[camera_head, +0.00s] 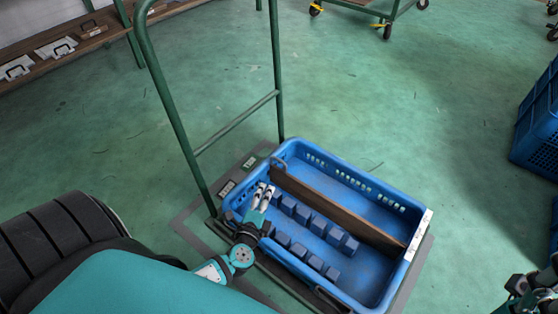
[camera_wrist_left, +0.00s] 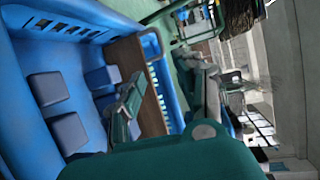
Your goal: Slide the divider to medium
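A blue crate (camera_head: 385,187) stands on a flat cart, and the left wrist view also shows its wall (camera_wrist_left: 15,110). A brown divider (camera_head: 335,207) stands upright along the crate's length and splits it into two compartments; it is also in the left wrist view (camera_wrist_left: 150,105). My left gripper (camera_head: 264,188) is at the crate's left end, on the near side of the divider. Its two fingertips lie close together, and I cannot tell whether they are open. No object shows between them. My right gripper (camera_head: 530,290) shows only partly at the lower right edge.
Rows of dark blue blocks (camera_head: 318,224) sit in the near compartment; the far one looks empty. A green cart handle (camera_head: 235,124) rises behind the crate's left end. More blue crates (camera_head: 540,135) stand at the right. Green floor between is clear.

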